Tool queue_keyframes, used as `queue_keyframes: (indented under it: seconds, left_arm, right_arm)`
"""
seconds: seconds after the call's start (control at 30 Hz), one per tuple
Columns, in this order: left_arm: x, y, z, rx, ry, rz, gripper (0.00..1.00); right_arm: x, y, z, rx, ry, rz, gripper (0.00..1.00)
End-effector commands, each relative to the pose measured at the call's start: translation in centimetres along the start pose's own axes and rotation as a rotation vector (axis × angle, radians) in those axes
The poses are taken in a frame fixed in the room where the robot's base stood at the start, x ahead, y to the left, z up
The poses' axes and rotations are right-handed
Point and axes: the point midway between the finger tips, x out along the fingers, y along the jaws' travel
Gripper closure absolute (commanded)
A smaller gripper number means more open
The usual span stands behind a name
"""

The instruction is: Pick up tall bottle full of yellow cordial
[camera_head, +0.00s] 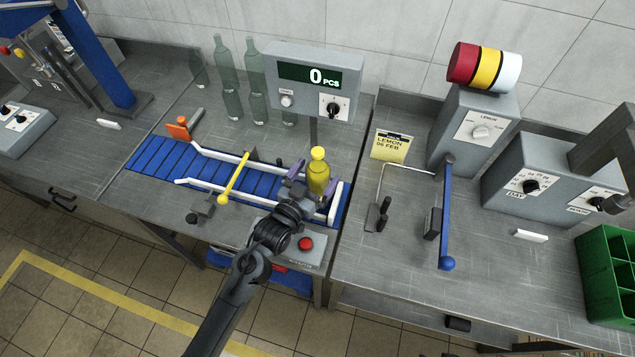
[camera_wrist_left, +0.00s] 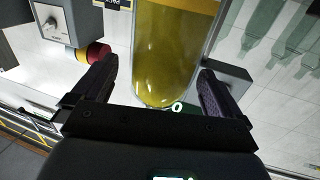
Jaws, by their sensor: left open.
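The tall bottle of yellow cordial (camera_head: 318,178) stands upright at the right end of the blue conveyor (camera_head: 180,172), inside the white guide rails. It has a yellow cap. In the left wrist view the yellow bottle (camera_wrist_left: 172,50) fills the space between and beyond the two fingers. My left gripper (camera_head: 297,190) is at the bottle's near left side, with its fingers apart; the fingers (camera_wrist_left: 155,85) also show in the left wrist view, with a gap on each side of the bottle. Whether a finger touches it cannot be told. My right gripper is not in view.
A counter display (camera_head: 313,82) reading 0 PCS stands behind the conveyor, with several empty clear bottles (camera_head: 228,80) to its left. A yellow lever (camera_head: 235,180) crosses the rails. A red button box (camera_head: 300,245) sits in front. A blue-handled lever (camera_head: 445,215) and green crate (camera_head: 606,262) are at right.

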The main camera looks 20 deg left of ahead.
Motion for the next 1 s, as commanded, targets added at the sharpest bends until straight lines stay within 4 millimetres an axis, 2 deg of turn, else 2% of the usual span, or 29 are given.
queue_keyframes:
  seconds: [0.2,0.53,1.0]
  left_arm:
    - [2.6,-0.1,0.0,-0.001,0.001,-0.001,0.0]
    - [3.2,-0.1,0.0,-0.001,0.0,0.0,0.0]
    - [3.2,-0.1,0.0,0.0,0.0,0.0,0.7]
  right_arm:
    - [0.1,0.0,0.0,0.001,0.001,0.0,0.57]
    - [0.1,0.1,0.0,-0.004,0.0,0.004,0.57]
    - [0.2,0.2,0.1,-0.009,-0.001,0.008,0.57]
